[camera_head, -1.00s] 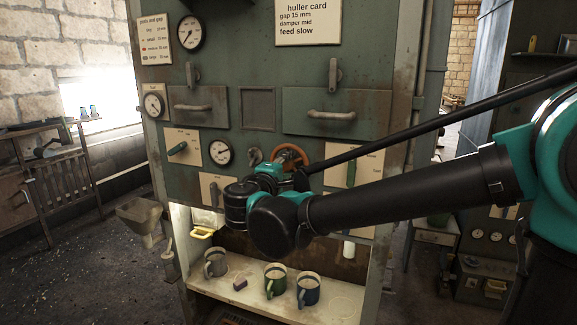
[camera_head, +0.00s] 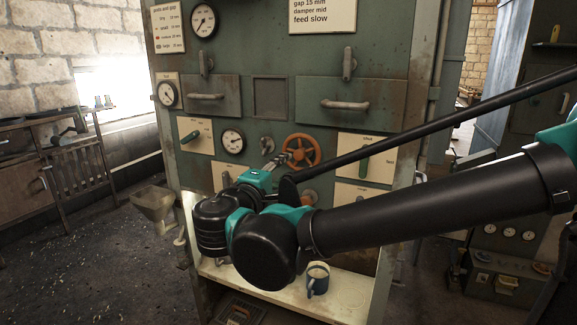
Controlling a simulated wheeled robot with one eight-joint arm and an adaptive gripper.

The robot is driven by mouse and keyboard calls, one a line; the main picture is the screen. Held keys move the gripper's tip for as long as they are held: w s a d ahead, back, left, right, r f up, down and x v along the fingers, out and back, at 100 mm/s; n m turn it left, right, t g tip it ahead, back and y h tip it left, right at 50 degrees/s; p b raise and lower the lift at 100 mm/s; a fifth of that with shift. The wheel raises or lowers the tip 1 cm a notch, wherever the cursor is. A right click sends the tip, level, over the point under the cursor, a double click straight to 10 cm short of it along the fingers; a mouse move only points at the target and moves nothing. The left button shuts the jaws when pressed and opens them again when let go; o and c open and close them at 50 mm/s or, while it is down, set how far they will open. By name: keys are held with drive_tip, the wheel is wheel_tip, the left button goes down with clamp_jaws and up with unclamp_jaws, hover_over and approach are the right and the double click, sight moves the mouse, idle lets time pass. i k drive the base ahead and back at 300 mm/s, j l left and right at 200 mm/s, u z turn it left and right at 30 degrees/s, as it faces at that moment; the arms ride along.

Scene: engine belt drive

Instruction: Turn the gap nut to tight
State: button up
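No label that I can read marks the gap nut. An orange handwheel (camera_head: 302,151) sits on the green machine panel (camera_head: 268,200), with a small grey fitting (camera_head: 267,143) to its left. A second, smaller orange round part (camera_head: 308,197) sits lower, partly behind my arm. My gripper (camera_head: 284,158) points at the panel at the handwheel's left edge. Its grey fingers overlap that edge in the picture, and I cannot tell whether they touch it. The finger opening is too small to judge.
Drawers with handles are above. A hopper (camera_head: 155,203) is at left.

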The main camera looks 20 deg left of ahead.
sight(266, 145)
drive_tip(key=u, duration=1.25)
drive_tip(key=l+z, duration=0.35)
drive_tip(key=i+l+z, duration=0.15)
drive_tip(key=l+z, duration=0.15)
drive_tip(key=l, duration=0.1)
